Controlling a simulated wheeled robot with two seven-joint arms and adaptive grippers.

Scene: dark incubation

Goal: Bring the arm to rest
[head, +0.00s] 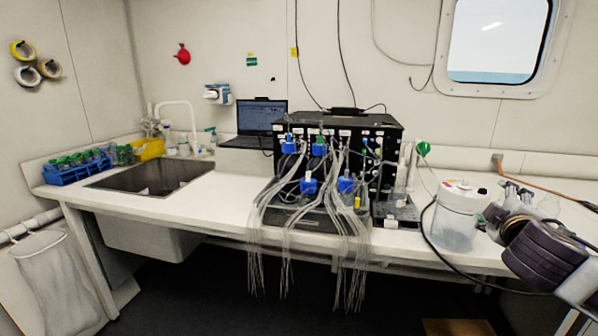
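My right arm comes in from the lower right edge, with dark rounded links and a pale section. Its gripper (515,197) is at the far right, over the right end of the white bench (225,202). It is just right of a white-lidded clear container (456,232). The fingers are small and partly overlapped, so I cannot tell whether they are open or shut, and no held object is clear. My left gripper and arm are not in view.
A black instrument (385,135) with blue fittings and hanging clear tubes stands mid-bench. A laptop (262,115), a sink (150,182) and a blue bottle rack (75,175) are further left. A black cable (432,250) runs by the container. The floor in front is mostly clear.

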